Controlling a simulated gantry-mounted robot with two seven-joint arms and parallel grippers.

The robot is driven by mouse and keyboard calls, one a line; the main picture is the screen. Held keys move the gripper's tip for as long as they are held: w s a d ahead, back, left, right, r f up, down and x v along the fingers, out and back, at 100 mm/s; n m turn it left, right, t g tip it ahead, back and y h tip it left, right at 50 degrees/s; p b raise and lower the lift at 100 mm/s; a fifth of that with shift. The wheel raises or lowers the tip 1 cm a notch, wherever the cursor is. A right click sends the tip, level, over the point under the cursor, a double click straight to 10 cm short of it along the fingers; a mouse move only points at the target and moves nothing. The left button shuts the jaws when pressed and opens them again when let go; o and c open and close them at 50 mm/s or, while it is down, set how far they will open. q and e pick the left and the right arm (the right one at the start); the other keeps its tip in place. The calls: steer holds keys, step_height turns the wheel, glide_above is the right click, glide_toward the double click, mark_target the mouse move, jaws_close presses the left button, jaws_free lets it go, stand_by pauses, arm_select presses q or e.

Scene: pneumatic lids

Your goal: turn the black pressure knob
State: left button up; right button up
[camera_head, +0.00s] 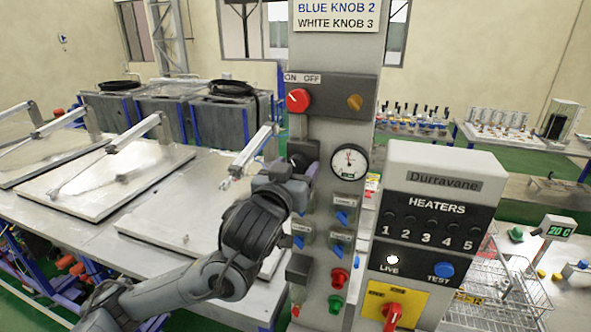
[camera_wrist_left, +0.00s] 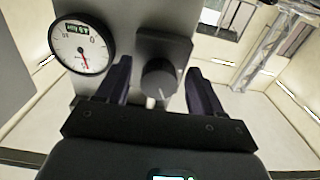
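The black pressure knob (camera_head: 300,152) is on the grey control column, left of a round pressure gauge (camera_head: 349,162). In the left wrist view the knob (camera_wrist_left: 158,78) sits on a dark square plate, with a pale pointer mark at its lower edge. The gauge (camera_wrist_left: 82,46) is to its left there. My left gripper (camera_head: 296,172) is at the column, just below the knob in the head view. In the wrist view its two dark fingers (camera_wrist_left: 159,72) are open, one on each side of the knob, with gaps showing. Whether the fingertips reach around it is unclear. My right gripper is not in view.
Above the knob are a red ON/OFF knob (camera_head: 298,100) and an orange knob (camera_head: 355,102). Blue knobs (camera_head: 341,218), a red button (camera_head: 340,277) and a green button (camera_head: 336,304) sit below. The heater box (camera_head: 433,180) stands close on the right.

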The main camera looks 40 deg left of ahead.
arm_select(q)
steer(key=shift+s+d+b, duration=0.25)
steer(key=shift+s+b, duration=0.25)
steer(key=b+v, duration=0.4)
steer(key=v, duration=0.5)
steer(key=shift+s, duration=0.35)
steer(key=shift+d, duration=0.1)
